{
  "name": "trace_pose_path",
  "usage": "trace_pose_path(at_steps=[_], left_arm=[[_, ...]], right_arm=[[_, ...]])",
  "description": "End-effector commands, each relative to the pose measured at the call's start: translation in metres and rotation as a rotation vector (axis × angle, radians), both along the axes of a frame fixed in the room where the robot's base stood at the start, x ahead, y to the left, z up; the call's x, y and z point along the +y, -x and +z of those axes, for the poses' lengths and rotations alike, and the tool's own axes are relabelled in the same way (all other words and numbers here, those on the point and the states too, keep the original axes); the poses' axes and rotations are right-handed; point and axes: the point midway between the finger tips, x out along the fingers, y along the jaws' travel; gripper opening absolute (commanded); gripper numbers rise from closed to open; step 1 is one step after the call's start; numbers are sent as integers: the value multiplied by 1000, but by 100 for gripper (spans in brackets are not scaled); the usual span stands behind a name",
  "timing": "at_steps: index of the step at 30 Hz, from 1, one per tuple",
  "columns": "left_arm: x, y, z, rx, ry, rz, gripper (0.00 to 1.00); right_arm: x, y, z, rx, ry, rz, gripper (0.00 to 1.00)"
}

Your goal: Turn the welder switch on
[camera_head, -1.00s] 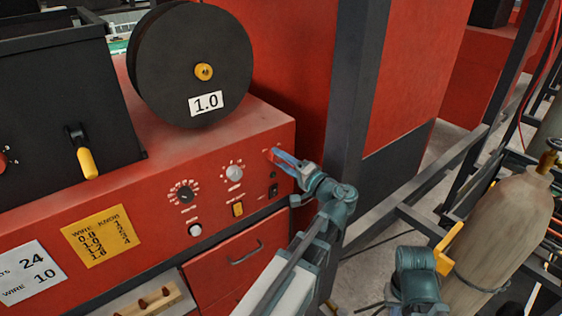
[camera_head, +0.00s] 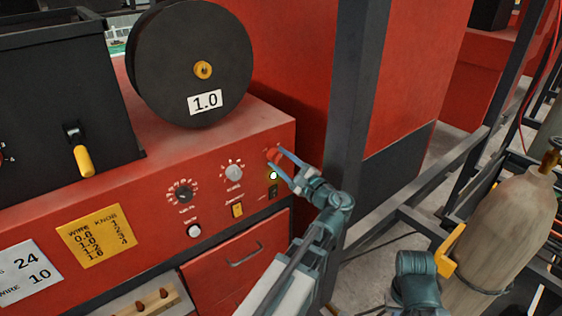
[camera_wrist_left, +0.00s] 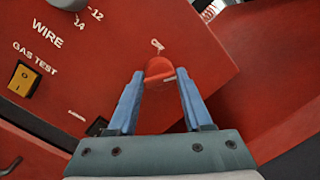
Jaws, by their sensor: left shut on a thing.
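The red welder switch knob (camera_head: 274,155) is at the upper right corner of the red welder front (camera_head: 130,205). It also shows in the left wrist view (camera_wrist_left: 159,69), between the blue fingertips. My left gripper (camera_head: 279,157) is shut on this knob, with one finger on each side of it. In the left wrist view the left gripper (camera_wrist_left: 161,78) comes at the panel from below.
Grey and black knobs, a yellow switch (camera_head: 237,210) and a black rocker switch (camera_head: 273,191) are near my left gripper. A black spool (camera_head: 190,100) stands on top of the welder. A dark post (camera_head: 352,110) rises to the right, and a gas cylinder (camera_head: 510,220) stands farther right.

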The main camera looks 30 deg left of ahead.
Motion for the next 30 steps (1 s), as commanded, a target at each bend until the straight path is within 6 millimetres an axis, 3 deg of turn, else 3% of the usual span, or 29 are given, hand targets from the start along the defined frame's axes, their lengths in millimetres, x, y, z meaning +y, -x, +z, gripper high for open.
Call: trace_pose_path(at_steps=[12, 30], left_arm=[[0, 3, -3, 219, -81, 0, 0], [1, 3, -3, 277, -105, 2, 0]], right_arm=[[0, 0, -2, 0, 0, 0, 0], [0, 0, -2, 0, 0, 0, 0]])
